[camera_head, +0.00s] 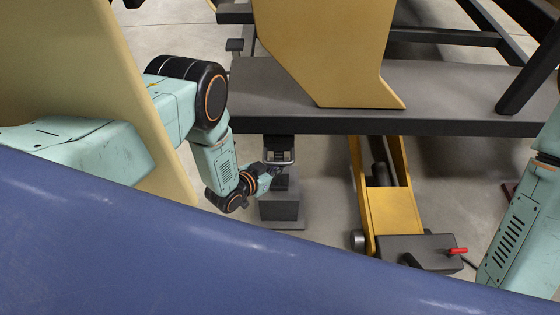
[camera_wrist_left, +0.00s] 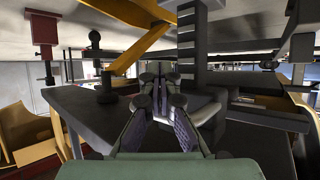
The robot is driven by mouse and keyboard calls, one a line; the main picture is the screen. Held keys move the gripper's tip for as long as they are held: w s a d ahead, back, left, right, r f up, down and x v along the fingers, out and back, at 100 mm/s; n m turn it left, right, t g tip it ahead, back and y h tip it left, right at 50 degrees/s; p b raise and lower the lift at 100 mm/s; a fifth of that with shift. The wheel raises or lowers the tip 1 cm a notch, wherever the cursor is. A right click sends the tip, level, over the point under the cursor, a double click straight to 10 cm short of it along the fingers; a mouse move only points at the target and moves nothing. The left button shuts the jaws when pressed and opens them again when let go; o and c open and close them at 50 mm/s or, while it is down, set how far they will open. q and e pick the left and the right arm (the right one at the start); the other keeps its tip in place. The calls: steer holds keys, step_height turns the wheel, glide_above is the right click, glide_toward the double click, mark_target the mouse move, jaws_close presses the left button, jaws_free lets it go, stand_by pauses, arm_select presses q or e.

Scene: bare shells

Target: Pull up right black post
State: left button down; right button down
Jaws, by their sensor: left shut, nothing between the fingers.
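My left gripper (camera_head: 268,176) is in the middle of the head view, beside a dark post assembly (camera_head: 280,203) under a long dark beam. In the left wrist view the gripper's fingers (camera_wrist_left: 158,80) are shut with nothing between them. A tall notched black post (camera_wrist_left: 188,55) stands upright just right of the fingertips in that view. A shorter black post with a round knob (camera_wrist_left: 96,62) stands further left. I cannot tell whether the fingers touch the notched post. My right arm shows at the right edge of the head view, but its gripper is out of frame.
The long dark beam (camera_head: 440,112) crosses above the post assembly. A yellow jack-like frame (camera_head: 366,195) with a grey block and red handle (camera_head: 458,251) stands to the right. A blue surface (camera_head: 200,262) fills the foreground. A tan panel (camera_head: 75,60) stands at left.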

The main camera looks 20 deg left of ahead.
arm_select(q)
steer(key=shift+w+r+p, duration=0.1)
steer(key=shift+r+p, duration=0.8)
steer(key=shift+r, duration=0.4)
steer(key=s+d+f+p, duration=0.1)
steer(key=s+d+f, duration=0.1)
steer(key=s, duration=0.7)
steer(key=shift+d+f, duration=0.25)
steer(key=shift+f, duration=0.2)
